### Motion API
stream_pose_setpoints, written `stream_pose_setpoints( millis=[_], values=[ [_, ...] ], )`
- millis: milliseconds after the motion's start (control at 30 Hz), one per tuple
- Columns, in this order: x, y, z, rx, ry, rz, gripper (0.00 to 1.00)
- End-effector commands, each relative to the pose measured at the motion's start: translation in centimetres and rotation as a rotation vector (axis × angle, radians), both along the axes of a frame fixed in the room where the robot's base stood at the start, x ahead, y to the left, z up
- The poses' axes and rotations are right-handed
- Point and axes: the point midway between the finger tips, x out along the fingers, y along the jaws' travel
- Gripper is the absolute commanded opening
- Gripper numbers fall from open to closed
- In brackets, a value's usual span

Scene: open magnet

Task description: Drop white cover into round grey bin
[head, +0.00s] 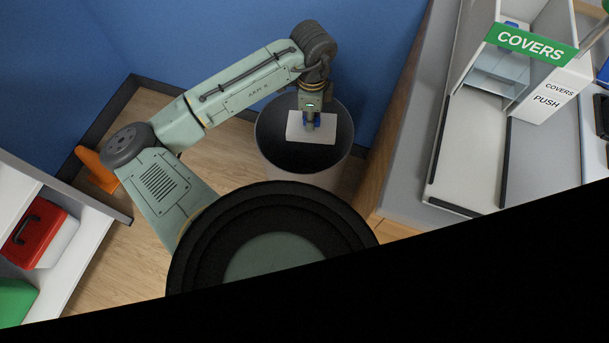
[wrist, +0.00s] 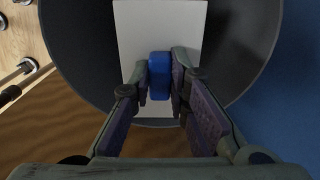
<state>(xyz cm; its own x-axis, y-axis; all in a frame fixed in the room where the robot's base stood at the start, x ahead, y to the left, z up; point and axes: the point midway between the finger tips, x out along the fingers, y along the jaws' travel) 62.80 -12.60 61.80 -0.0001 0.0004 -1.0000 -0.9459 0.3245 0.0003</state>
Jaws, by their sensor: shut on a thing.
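The white cover (head: 323,130) is a flat rectangular piece with a blue grip. In the head view it hangs over the opening of the round grey bin (head: 335,160). My gripper (head: 311,122) is shut on the cover's blue grip. In the wrist view the blue grip (wrist: 160,75) sits between my gripper's two fingers (wrist: 161,84), with the white cover (wrist: 160,28) behind it. The bin's dark interior (wrist: 85,50) surrounds the cover there. I cannot tell the cover's exact height above the bin's rim.
A grey counter (head: 400,130) with a COVERS dispenser (head: 530,45) stands to the right of the bin. A blue wall (head: 210,45) is behind it. A shelf at the left holds a red case (head: 35,232), and an orange object (head: 97,168) is on the floor.

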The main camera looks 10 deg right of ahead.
Motion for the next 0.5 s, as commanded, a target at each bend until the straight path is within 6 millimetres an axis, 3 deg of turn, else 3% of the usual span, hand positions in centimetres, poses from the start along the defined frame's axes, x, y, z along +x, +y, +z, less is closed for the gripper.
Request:
stream_pose_setpoints(
  millis=[100, 400, 433, 500],
  values=[
    [0.03, 0.03, -1.38, 0.001, 0.000, 0.001, 0.00],
    [0.02, 0.00, -1.47, 0.000, -0.001, 0.001, 0.00],
    [0.02, 0.00, -1.47, 0.000, -0.001, 0.001, 0.17],
    [0.02, -0.01, -1.47, 0.000, -0.001, 0.001, 0.21]
  ],
)
